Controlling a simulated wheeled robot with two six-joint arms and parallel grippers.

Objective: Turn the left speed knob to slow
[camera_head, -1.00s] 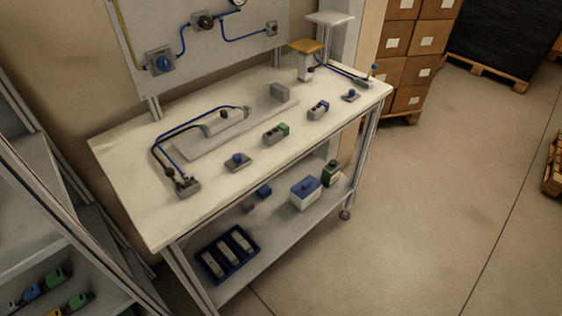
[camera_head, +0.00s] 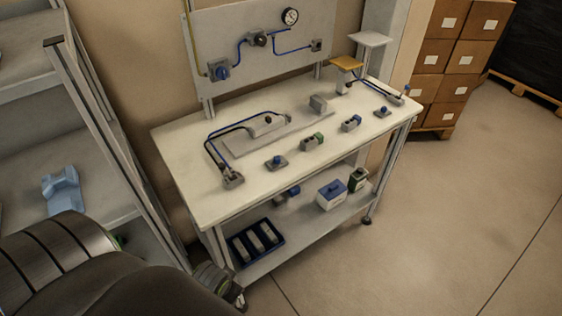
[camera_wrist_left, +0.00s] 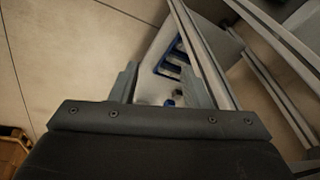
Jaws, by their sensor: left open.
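The workbench has a slim cylinder (camera_head: 267,124) on a grey plate, with blue and black tubes and a small dark knob-like part at its top. A blue round knob (camera_head: 219,71) sits at the left of the upright panel. A blue-topped button or knob (camera_head: 277,161) stands on the bench front. I cannot tell which is the left speed knob, and no slow mark is legible. My left arm enters at the lower left in the head view. My left gripper (camera_wrist_left: 160,84) is open and empty in the wrist view, above the lower shelf, apart from the bench things. My right gripper is out of view.
The bench's lower shelf holds a blue tray (camera_head: 258,243) and a blue-lidded box (camera_head: 332,194). A shelving rack (camera_head: 100,130) stands close on the left. Stacked cartons (camera_head: 440,75) are at the back right. The floor on the right is clear.

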